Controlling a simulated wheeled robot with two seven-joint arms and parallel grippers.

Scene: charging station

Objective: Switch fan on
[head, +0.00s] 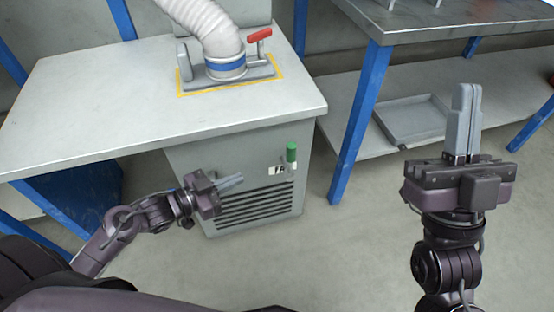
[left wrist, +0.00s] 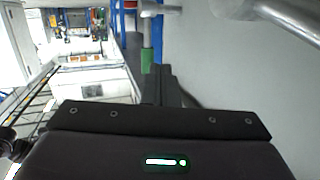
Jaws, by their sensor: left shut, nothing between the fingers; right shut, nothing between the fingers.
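A grey cabinet (head: 190,160) with dark vent slats stands under the light table. In the left wrist view a green part (left wrist: 147,62) shows just beyond the shut fingers (left wrist: 160,85). My right gripper (head: 467,95) is shut and empty, raised at the right, far from the cabinet.
A white hose (head: 205,25) joins a base plate with a red lever (head: 259,35) on the light tabletop (head: 100,95). A metal table (head: 460,20) with blue legs and a lower shelf holding a grey tray (head: 412,120) stands at the right. The floor between is clear.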

